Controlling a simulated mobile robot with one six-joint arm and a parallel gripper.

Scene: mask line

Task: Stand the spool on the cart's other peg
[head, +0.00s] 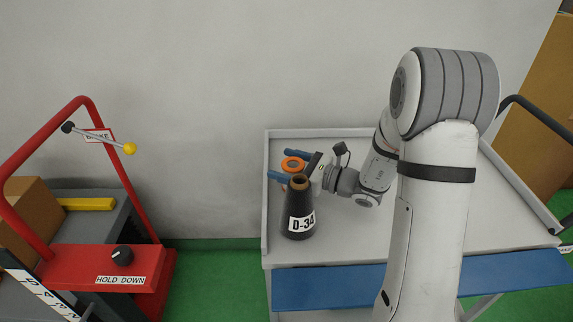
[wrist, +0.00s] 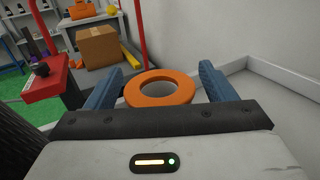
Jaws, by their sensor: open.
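The spool, with an orange ring-shaped top (head: 293,164), stands near the left end of the cart top (head: 345,240). It also shows in the wrist view (wrist: 138,97). My gripper (head: 279,165) is open, its blue fingers on either side of the spool; in the wrist view the fingers (wrist: 160,78) flank the ring with visible gaps. The middle of the ring looks pale; I cannot tell whether a peg is in it. A dark cone-shaped item labelled D-34 (head: 300,205), with a brown top, stands just in front of the spool and hides its lower part. No bare peg shows.
The cart has a raised pale rim (head: 265,195) and a blue front strip (head: 390,285). My arm covers its middle. A red frame with a HOLD DOWN panel (head: 105,268) stands to the left, with a cardboard box (head: 28,215) behind it.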

